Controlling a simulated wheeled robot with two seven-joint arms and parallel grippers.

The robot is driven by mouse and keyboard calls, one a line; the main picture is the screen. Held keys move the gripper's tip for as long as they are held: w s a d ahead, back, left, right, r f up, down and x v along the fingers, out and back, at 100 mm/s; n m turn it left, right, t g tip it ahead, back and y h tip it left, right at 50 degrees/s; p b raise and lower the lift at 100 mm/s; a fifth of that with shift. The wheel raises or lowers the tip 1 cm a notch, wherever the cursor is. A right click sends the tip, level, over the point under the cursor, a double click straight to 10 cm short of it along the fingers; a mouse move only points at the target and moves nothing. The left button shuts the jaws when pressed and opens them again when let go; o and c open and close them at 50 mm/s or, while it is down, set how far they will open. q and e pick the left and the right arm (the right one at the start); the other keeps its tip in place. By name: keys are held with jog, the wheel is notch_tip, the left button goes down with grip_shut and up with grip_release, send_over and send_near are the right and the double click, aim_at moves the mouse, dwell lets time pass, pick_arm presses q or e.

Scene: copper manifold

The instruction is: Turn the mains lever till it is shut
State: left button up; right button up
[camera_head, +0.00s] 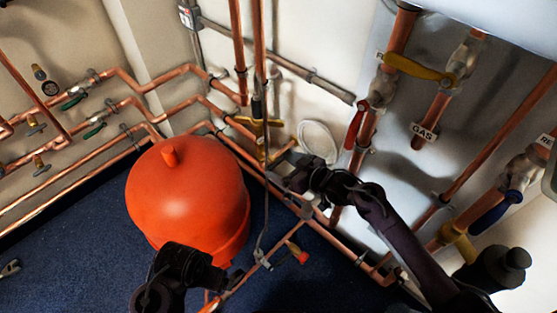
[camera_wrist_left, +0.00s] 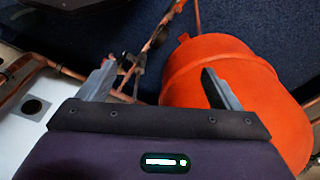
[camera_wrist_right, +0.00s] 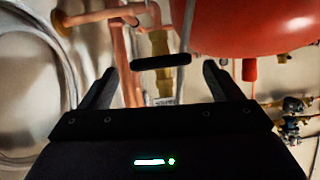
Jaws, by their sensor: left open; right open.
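In the right wrist view a dark bar-shaped lever (camera_wrist_right: 160,62) lies crosswise in front of a brass valve body (camera_wrist_right: 160,42). A small label (camera_wrist_right: 165,101) below is too blurred to read. My right gripper (camera_wrist_right: 158,78) is open, its fingers on either side of the lever with gaps; I cannot tell whether they touch it. In the head view my right gripper (camera_head: 282,181) is beside the pipes, right of the red vessel. A yellow lever (camera_head: 256,122) shows above it there; whether it is the same lever is unclear. My left gripper (camera_wrist_left: 160,85) is open and empty near the vessel.
The red vessel (camera_head: 185,200) stands on the blue floor between my arms. Copper pipes (camera_head: 165,82) run along the walls. Green levers (camera_head: 95,131) are at left; a red lever (camera_head: 355,125), a yellow gas lever (camera_head: 420,70) and a blue lever (camera_head: 495,211) are at right.

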jog(key=v, duration=0.2)
jog(key=shift+s+d+r, duration=0.15)
jog(key=shift+s+d, duration=0.1)
pick_arm(q)
notch_tip(320, 180, down, 3)
jog(key=shift+w+r+p, duration=0.15)
jog(key=shift+p, duration=0.2)
pick_arm(e)
jog(key=shift+s+d+r, duration=0.2)
jog(key=shift+s+d, duration=0.15)
